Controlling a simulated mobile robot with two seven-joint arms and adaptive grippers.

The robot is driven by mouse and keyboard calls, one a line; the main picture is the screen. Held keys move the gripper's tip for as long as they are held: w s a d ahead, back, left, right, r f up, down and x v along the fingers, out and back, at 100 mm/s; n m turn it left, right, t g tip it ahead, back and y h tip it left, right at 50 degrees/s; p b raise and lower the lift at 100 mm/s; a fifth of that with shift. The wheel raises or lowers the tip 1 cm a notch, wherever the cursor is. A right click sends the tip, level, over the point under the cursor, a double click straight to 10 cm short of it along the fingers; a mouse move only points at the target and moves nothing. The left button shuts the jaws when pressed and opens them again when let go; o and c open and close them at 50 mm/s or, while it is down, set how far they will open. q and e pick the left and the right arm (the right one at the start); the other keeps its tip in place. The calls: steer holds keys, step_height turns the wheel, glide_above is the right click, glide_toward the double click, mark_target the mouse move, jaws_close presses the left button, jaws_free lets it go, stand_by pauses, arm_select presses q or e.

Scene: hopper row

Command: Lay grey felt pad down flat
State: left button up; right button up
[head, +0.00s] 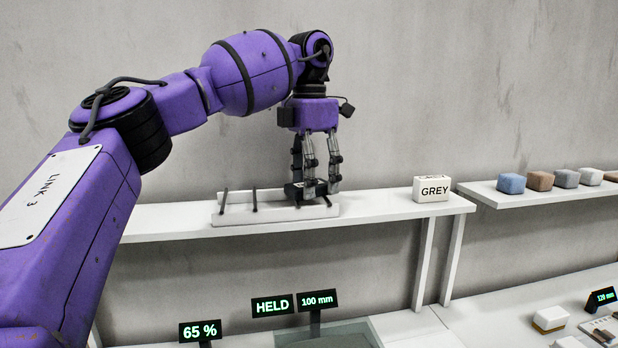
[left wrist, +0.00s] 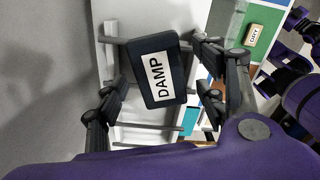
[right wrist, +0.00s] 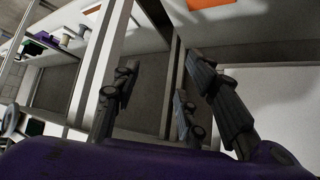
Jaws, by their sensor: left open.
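No piece in view is plainly a grey felt pad. My left gripper (head: 316,188) points down over a white rack on that shelf. Its fingers are open around a dark block labelled DAMP (left wrist: 157,78), which lies in the rack; contact cannot be told. In the head view the fingers partly hide this dark block (head: 297,190). My right gripper (right wrist: 158,100) shows only in its own wrist view, with fingers apart and nothing seen between them.
The shelf (head: 385,206) is bare between rack and GREY block. Another shelf (head: 510,202) at right holds blue, brown and grey blocks. Below stand signs reading 65 % (head: 200,332), HELD (head: 272,305) and 100 mm (head: 317,300).

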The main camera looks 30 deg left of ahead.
arm_select(q)
steer(key=shift+r, duration=0.1)
step_height(320, 180, up, 12)
stand_by(0.5)
stand_by(2.0)
